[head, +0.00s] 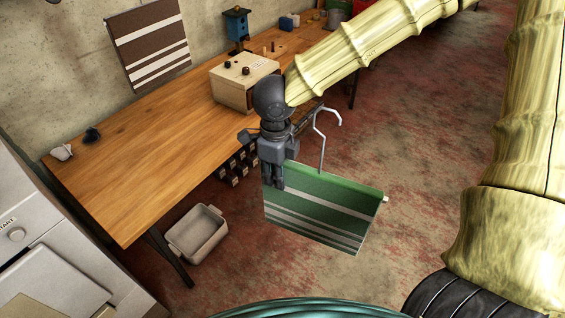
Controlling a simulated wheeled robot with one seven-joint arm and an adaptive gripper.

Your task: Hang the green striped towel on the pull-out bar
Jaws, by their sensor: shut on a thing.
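The green striped towel (322,208) hangs spread out in front of the workbench, with pale stripes across its lower part. My gripper (273,184) points down and is shut on the towel near its upper left end. A small pale tip (386,199) sticks out at the towel's upper right corner; it looks like the end of a bar under the fold, but the rest is hidden. A bent light metal rod (321,135) rises behind the towel's top edge. I cannot tell which of these belongs to the pull-out bar, or whether the rod touches the towel.
A brown striped cloth (150,45) hangs on the wall. A grey bin (197,235) stands on the floor; a white appliance (40,250) is at left.

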